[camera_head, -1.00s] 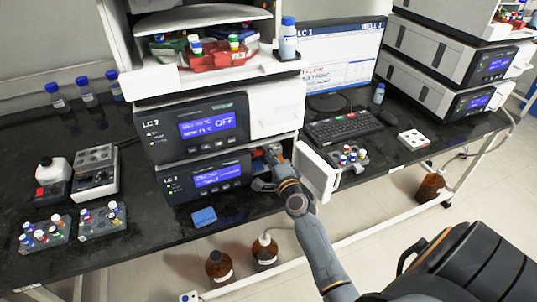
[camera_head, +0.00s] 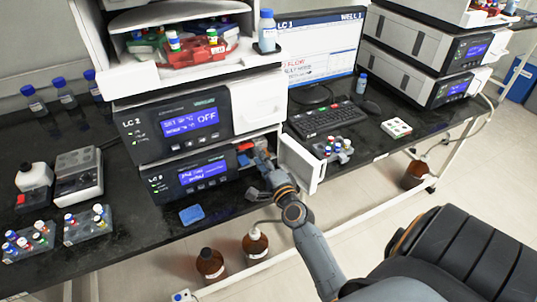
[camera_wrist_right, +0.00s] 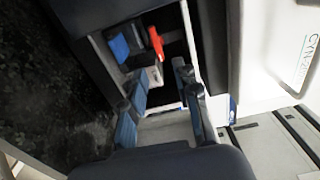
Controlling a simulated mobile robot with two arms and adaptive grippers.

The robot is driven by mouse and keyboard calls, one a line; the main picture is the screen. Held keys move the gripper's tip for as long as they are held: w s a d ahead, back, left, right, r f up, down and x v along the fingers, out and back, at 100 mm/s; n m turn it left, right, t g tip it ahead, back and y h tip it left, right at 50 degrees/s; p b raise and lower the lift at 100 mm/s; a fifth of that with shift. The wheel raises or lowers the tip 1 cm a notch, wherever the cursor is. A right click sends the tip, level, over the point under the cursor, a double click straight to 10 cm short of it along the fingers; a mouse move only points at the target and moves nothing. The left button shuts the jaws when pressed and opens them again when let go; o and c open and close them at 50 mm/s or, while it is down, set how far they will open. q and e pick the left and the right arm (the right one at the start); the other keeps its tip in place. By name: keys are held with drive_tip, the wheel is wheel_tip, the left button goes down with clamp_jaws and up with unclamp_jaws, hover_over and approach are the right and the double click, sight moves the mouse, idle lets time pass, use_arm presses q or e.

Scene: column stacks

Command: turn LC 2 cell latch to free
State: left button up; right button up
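The lower of two stacked modules (camera_head: 163,187), whose label is too blurred to read surely, has its cell compartment open at its right end. A red lever, apparently the cell latch (camera_wrist_right: 156,41), stands at an angle inside, beside a blue part (camera_wrist_right: 118,47) and a small grey block (camera_wrist_right: 154,76). In the head view my right gripper (camera_head: 262,172) partly covers the compartment. My left gripper is not in view.
The white compartment door (camera_head: 301,164) stands open right of my right gripper. A blue cloth or sponge (camera_head: 192,214) lies on the bench left of it. A vial rack (camera_head: 333,149) and keyboard (camera_head: 327,119) are to the right. Brown bottles (camera_head: 255,244) stand below the bench edge.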

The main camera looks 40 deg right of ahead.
drive_tip(key=v, duration=0.6)
drive_tip(key=shift+s, duration=0.4)
